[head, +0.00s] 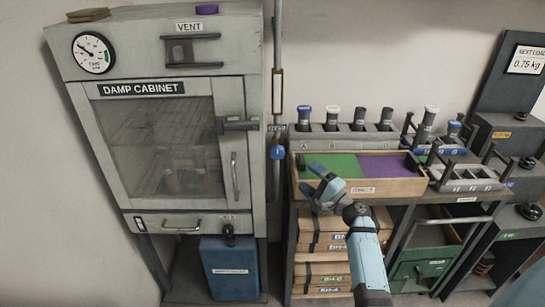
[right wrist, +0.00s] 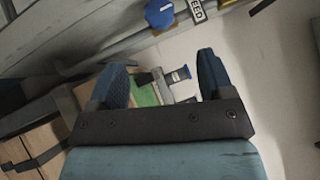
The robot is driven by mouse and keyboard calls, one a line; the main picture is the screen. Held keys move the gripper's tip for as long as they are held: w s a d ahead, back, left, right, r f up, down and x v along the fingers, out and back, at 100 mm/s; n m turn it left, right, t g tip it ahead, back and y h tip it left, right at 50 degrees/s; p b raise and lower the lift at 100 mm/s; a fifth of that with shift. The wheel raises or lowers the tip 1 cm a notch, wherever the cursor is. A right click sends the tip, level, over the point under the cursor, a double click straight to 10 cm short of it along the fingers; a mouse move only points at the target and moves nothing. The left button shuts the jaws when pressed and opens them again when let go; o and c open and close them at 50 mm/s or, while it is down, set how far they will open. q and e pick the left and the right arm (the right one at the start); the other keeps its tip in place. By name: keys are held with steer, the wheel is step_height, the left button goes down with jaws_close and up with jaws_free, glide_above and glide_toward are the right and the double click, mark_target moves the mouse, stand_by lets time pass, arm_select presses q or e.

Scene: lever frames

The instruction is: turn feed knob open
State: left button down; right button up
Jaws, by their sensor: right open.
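The feed knob (head: 277,152) is a small blue knob on the vertical pipe to the right of the damp cabinet, just below a small label. In the right wrist view the blue knob (right wrist: 159,14) shows at the top edge beside a plate reading "FEED". My right gripper (head: 310,178) is below and to the right of the knob in the head view, in front of the wooden tray's left end. Its two blue fingers (right wrist: 162,62) are apart with nothing between them, and the knob lies beyond their tips. My left gripper is not in view.
The damp cabinet (head: 147,88) stands left of the pipe (head: 277,45). To the right, a bench holds a wooden tray (head: 387,187) with green and purple sections and a rack (head: 345,141) of several capped tubes. Boxes sit below. Bare wall lies behind the pipe.

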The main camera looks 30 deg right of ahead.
mark_target(281, 155)
steer(key=p+x, duration=0.1)
steer(key=x, duration=1.1)
steer(key=shift+w+a, duration=0.15)
steer(key=shift+a, duration=0.05)
steer(key=c, duration=0.9)
